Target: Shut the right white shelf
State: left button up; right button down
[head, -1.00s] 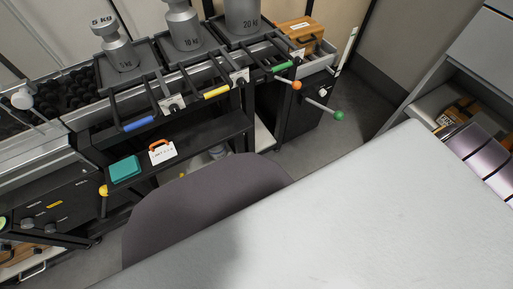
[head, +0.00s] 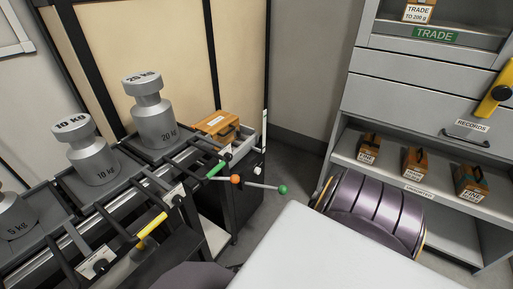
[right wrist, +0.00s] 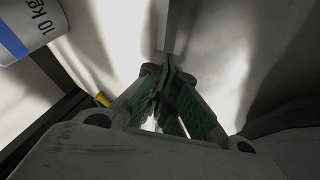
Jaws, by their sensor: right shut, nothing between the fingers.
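A pale grey-white shelf unit (head: 395,65) stands at the right in the head view. It has closed-looking drawer fronts, a front labelled RECORDS, and an open shelf board (head: 356,152) with small orange-brown boxes. A light open drawer (head: 246,138) at the middle holds a wooden case. I cannot tell which of these the task calls the right white shelf. My right gripper (right wrist: 165,72) shows in the right wrist view, its green-padded fingers shut and empty, close to a pale blurred surface. My left gripper is not in view.
Large steel weights, the 20 kg one (head: 152,115) among them, stand on black trays at left. Rods with an orange knob (head: 236,180) and a green knob (head: 282,189) stick out. A purple ribbed drum (head: 385,212) stands before the shelves. A yellow bar (head: 496,92) is at the right edge.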

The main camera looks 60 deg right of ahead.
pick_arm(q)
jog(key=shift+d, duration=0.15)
pick_arm(e)
jog(key=shift+w+r, duration=0.25)
jog(key=shift+w, duration=0.15)
jog(key=shift+s, duration=0.1)
pick_arm(q)
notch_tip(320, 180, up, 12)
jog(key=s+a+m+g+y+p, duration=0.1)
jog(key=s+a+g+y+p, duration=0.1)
jog(key=p, duration=0.5)
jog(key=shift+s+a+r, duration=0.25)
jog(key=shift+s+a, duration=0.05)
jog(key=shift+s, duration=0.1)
pick_arm(e)
jog(key=s+d+r, duration=0.4)
jog(key=s+r, duration=0.3)
jog(key=s, duration=0.2)
jog(key=shift+r, duration=0.3)
